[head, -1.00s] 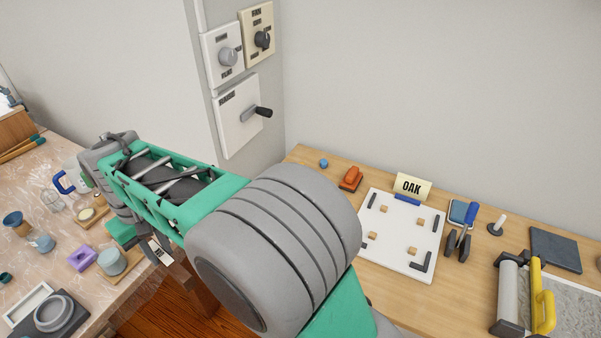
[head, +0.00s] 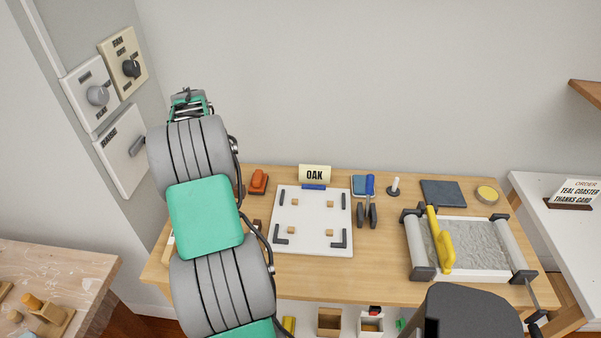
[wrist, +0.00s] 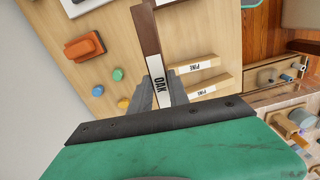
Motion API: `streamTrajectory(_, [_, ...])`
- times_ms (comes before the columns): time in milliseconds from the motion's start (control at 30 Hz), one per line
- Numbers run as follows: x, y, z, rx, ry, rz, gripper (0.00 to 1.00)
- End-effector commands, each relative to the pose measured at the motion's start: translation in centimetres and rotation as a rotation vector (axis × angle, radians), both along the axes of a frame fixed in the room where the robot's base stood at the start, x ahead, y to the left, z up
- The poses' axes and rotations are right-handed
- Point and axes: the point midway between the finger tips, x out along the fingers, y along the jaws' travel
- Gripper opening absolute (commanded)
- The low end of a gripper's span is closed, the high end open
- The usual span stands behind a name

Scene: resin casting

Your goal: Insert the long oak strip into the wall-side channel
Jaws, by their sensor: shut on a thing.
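In the wrist view my gripper (wrist: 162,90) is shut on a dark brown strip (wrist: 147,32) with a white OAK label, which reaches away over the wooden bench. I cannot tell whether the strip touches the bench. In the head view my arm hides the gripper and strip. The white board (head: 312,246) lies on the bench right of my arm, apart from the gripper. It carries dark bars, dark corner brackets and small wooden blocks. Its wall side has a blue piece (head: 313,187), below the OAK sign (head: 314,174). I cannot make out the channel itself clearly.
Two pale strips labelled PINE (wrist: 197,65) lie beside the held strip. An orange block (wrist: 84,47) and small coloured discs (wrist: 118,74) are on its other side. A grey bed with a yellow handle (head: 444,245) stands right of the board. The wall rises behind the bench.

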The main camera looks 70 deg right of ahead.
Motion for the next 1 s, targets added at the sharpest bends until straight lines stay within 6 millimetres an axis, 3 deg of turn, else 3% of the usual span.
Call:
streamTrajectory(100, [-4.6,-5.4,-1.1,0.002,0.001,0.006,0.00])
streamTrajectory(300, [-13.3,-12.7,-3.5,0.001,0.000,0.036,0.00])
streamTrajectory(400, [-18.1,-15.4,-4.8,0.001,0.000,0.051,0.00])
streamTrajectory(533, [-23.0,-17.5,-6.2,0.001,0.000,0.069,0.00])
streamTrajectory(700, [-25.9,-18.5,-7.0,-0.001,0.000,0.084,0.00])
streamTrajectory(1000, [-26.1,-18.6,-7.1,-0.001,0.000,0.085,0.00])
